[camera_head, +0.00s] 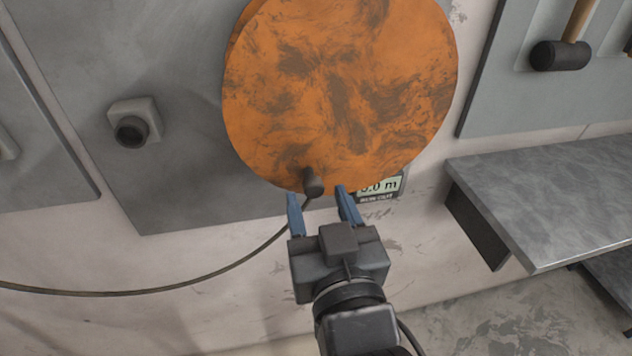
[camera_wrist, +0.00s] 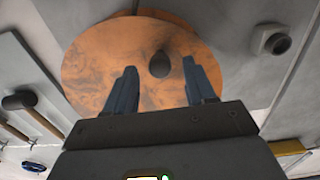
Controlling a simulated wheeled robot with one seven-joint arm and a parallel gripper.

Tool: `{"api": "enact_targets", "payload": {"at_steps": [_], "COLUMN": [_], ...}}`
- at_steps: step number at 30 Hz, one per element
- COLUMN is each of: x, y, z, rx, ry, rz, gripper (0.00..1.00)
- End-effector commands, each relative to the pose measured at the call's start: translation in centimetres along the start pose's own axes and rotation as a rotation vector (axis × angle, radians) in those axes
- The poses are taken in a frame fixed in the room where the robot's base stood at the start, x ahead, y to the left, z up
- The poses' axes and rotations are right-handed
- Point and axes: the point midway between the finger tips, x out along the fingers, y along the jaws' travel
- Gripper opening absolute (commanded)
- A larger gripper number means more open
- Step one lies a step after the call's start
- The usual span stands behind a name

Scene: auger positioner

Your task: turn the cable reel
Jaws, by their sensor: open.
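The cable reel (camera_head: 345,80) is an orange, dark-stained disc on a grey wall panel. A short dark crank knob (camera_head: 314,183) sticks out near its lower edge. A cable (camera_head: 200,284) runs from below the reel to the left. My gripper (camera_head: 322,200) is open just below the knob, its two blue fingers pointing up toward the reel. In the wrist view the reel (camera_wrist: 140,65) fills the upper middle, and the knob (camera_wrist: 159,65) shows between and ahead of the fingers (camera_wrist: 160,85). I cannot tell whether the knob is within their reach. A length display (camera_head: 382,186) is partly hidden behind the reel and a finger.
A dark round fitting on a square base (camera_head: 134,122) is on the panel left of the reel. A grey shelf (camera_head: 550,200) juts out at right. A mallet (camera_head: 562,50) hangs on the upper right panel. Bare wall lies below the reel.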

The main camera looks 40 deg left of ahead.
Motion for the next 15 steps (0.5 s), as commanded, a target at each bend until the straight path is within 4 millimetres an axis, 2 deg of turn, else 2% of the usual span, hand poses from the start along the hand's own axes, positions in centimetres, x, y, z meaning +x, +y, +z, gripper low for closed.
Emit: {"api": "enact_targets", "payload": {"at_steps": [1, 6, 15], "x": [0.9, 2.9, 3.7], "y": [0.0, 0.0, 0.0], "z": [-0.2, -0.1, 0.0], "rx": [0.000, 0.001, 0.001], "ry": [0.002, 0.001, 0.000], "rz": [-0.001, 0.000, 0.001], "gripper": [0.55, 0.55, 0.55]}}
